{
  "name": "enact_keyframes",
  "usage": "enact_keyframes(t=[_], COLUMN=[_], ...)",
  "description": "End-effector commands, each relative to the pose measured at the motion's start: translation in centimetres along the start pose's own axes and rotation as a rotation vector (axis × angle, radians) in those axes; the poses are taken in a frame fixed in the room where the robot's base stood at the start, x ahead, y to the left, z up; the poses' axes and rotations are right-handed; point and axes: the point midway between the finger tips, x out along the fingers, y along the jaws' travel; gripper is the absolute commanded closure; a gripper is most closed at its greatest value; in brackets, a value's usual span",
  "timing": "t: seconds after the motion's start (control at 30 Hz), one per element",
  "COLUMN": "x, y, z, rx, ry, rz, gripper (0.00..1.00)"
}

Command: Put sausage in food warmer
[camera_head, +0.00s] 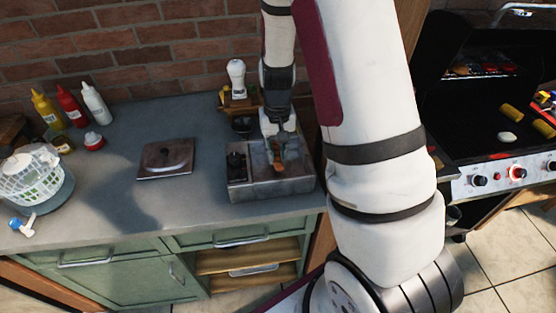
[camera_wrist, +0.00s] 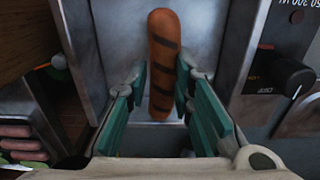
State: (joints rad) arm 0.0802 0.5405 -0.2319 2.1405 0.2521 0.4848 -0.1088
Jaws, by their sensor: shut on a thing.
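The food warmer (camera_head: 262,189) is a grey metal box with an open basin on the counter; its lid is off. In the wrist view its metal wall (camera_wrist: 232,40) and black knob (camera_wrist: 284,74) show. My gripper (camera_head: 277,140) is over the basin and points down. In the wrist view my gripper (camera_wrist: 162,82) has its teal fingers closed on the sides of the sausage (camera_wrist: 163,55), which is brown with dark grill marks. The sausage (camera_head: 277,160) also shows small in the head view, within the basin outline. I cannot tell whether it touches the bottom.
A square metal lid (camera_head: 165,158) lies on the counter left of the warmer. Sauce bottles (camera_head: 72,106) and a white salad spinner (camera_head: 35,172) stand farther left. A grill (camera_head: 500,125) with food is at right. More sausages (camera_wrist: 20,143) lie at lower left in the wrist view.

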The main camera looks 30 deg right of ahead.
Motion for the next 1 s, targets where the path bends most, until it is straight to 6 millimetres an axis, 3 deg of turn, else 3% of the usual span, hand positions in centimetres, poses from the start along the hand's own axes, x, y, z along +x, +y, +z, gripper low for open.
enact_keyframes(t=[0.3,0.7,0.73,0.8,1.0], x=[3.8,4.3,4.3,4.2,4.2], y=[0.0,0.0,0.0,0.0,0.0], z=[0.1,0.0,0.0,0.0,0.0], rx=[0.002,0.002,0.002,0.001,0.001], ry=[-0.002,-0.001,-0.001,0.0,0.0], rz=[0.0,0.0,0.0,0.0,0.0], gripper=[1.0,1.0,0.76,0.6,0.58])
